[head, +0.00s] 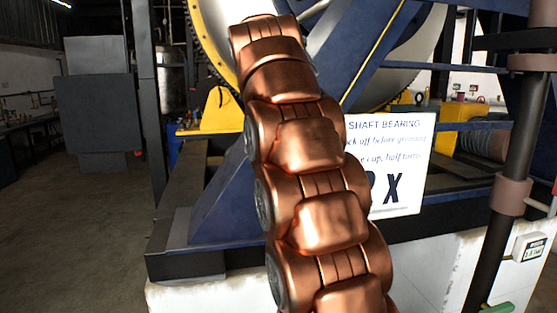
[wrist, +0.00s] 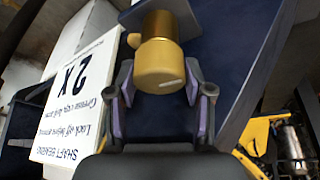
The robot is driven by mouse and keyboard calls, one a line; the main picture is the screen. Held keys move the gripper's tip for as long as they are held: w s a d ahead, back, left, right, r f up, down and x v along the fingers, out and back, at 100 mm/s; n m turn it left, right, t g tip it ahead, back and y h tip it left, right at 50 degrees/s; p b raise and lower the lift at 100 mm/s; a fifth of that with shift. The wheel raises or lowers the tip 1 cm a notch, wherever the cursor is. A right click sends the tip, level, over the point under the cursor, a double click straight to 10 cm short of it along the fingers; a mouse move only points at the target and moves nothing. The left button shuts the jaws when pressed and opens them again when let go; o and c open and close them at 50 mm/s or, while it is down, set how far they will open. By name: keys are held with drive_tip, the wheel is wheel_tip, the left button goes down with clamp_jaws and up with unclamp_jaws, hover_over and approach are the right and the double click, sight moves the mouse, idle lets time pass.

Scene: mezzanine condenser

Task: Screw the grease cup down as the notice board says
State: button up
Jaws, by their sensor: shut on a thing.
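The grease cup (wrist: 157,66) is a yellow cap on a brass-coloured neck (wrist: 160,24) in the wrist view. A short pale line marks its near face, right of centre. My gripper (wrist: 160,82) has a purple-padded finger on each side of the cup and is shut on it. The notice board (head: 402,165) is white and partly hidden by my copper arm in the head view. It also shows upside down in the wrist view (wrist: 75,100), reading "SHAFT BEARING", "Lock off before greasing", "Grease cup, half turns" and "2 X". My arm hides the cup and gripper in the head view.
A dark blue frame (head: 230,198) stands on a white plinth (head: 200,298) around the large wheel (head: 425,45). A dark post (head: 515,150) stands at right, near a small gauge box (head: 533,247). Open floor (head: 75,240) lies at left.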

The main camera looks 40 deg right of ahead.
drive_tip(key=shift+m+g+p, duration=0.4)
drive_tip(key=shift+m+p, duration=0.2)
drive_tip(key=shift+m, duration=0.5)
drive_tip(key=shift+h, duration=0.3)
drive_tip(key=o, duration=1.2)
drive_tip(key=shift+r, duration=0.1)
drive_tip(key=shift+c, duration=0.2)
